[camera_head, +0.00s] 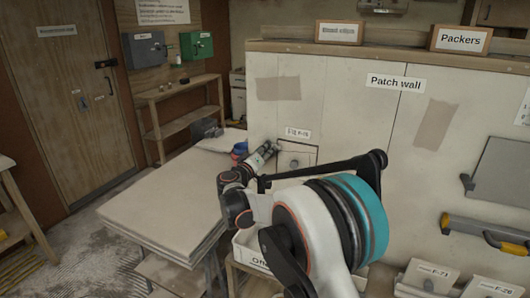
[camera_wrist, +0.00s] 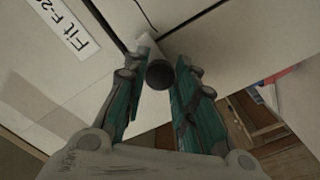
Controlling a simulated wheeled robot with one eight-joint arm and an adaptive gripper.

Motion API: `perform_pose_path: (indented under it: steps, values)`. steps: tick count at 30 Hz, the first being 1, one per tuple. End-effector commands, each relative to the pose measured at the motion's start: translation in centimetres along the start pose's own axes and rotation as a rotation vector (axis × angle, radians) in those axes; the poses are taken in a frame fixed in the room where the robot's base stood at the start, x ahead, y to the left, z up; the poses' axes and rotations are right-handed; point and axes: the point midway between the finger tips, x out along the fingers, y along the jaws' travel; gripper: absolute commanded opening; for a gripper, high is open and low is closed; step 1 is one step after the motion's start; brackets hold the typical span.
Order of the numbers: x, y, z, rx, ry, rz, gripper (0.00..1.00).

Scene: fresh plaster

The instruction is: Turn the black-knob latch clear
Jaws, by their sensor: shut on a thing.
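The black knob (camera_wrist: 160,74) of the latch shows in the wrist view between the teal fingers of my gripper (camera_wrist: 165,80), which is shut on it. A pale latch piece (camera_wrist: 146,42) shows just beyond the knob, beside a dark panel seam. In the head view my gripper (camera_head: 272,150) reaches the wall at the left edge of a small square panel (camera_head: 298,158) under a label. The knob is hidden by the gripper in that view. The latch's exact angle against the seam is hard to tell.
The Patch wall (camera_head: 345,110) stands in front of my arm. A pale board-topped table (camera_head: 150,195) stands left of the arm, with a blue and red item (camera_head: 240,150) near its far corner. A white bin (camera_head: 248,252) stands below the panel. A grey board (camera_head: 500,175) hangs at right.

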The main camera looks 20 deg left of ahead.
Motion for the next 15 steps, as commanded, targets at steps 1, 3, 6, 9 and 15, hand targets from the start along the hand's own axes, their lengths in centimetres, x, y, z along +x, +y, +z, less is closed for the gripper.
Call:
perform_pose_path:
  steps: [1,3,6,9,15]
  values:
    - [-0.01,-0.03,0.01,-0.001,0.000,0.000,0.02]
    - [-0.02,-0.03,0.01,-0.007,0.000,0.000,0.02]
    - [-0.02,-0.03,0.01,-0.025,0.000,0.000,0.02]
    - [-0.02,-0.03,0.01,-0.062,0.000,-0.001,0.02]
    - [-0.02,-0.05,0.01,-0.191,0.000,-0.001,0.02]
